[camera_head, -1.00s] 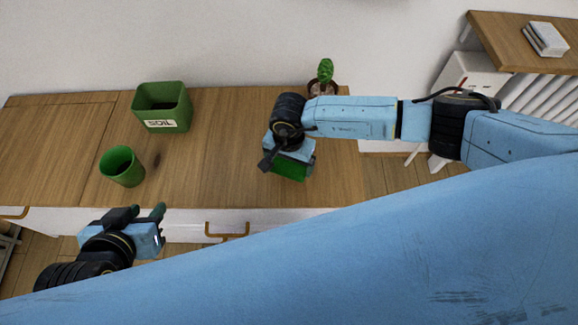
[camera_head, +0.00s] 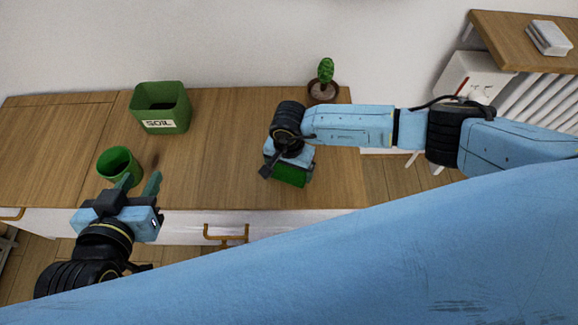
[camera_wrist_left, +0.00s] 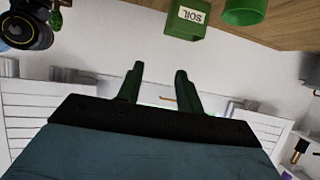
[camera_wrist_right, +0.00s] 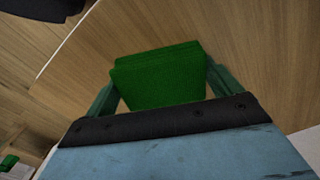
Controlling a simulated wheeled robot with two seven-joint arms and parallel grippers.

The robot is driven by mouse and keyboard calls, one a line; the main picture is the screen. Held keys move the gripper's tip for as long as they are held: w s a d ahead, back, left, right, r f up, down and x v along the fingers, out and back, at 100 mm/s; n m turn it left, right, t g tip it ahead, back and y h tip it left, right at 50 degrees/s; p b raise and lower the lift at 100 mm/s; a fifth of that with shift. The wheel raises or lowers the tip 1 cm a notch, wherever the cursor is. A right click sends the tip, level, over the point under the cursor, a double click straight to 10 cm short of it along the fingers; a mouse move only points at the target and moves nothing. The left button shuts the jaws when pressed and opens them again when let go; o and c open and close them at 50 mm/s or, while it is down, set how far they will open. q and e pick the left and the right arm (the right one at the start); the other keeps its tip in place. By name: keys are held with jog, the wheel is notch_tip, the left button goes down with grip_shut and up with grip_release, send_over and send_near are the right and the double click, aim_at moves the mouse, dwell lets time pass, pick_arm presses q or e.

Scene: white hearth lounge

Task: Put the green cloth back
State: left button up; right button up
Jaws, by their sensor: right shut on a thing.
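The green cloth (camera_wrist_right: 160,77) is a folded, flat stack between the two fingers of my right gripper (camera_wrist_right: 158,88) in the right wrist view. In the head view the cloth (camera_head: 291,174) shows just below my right gripper, over the right part of the wooden top near its front edge. My right gripper is shut on it. I cannot tell whether the cloth touches the top. My left gripper (camera_head: 141,186) is open and empty in front of the top's edge, near the green cup. Its two parted fingers also show in the left wrist view (camera_wrist_left: 160,85).
On the wooden top (camera_head: 215,150) stand a green SOIL box (camera_head: 160,108), a green cup (camera_head: 118,162) and a potted cactus (camera_head: 325,78). A drawer handle (camera_head: 226,233) is on the white front. The top's middle is clear.

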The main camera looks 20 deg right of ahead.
jog(key=o, duration=0.6)
jog(key=shift+r, duration=0.1)
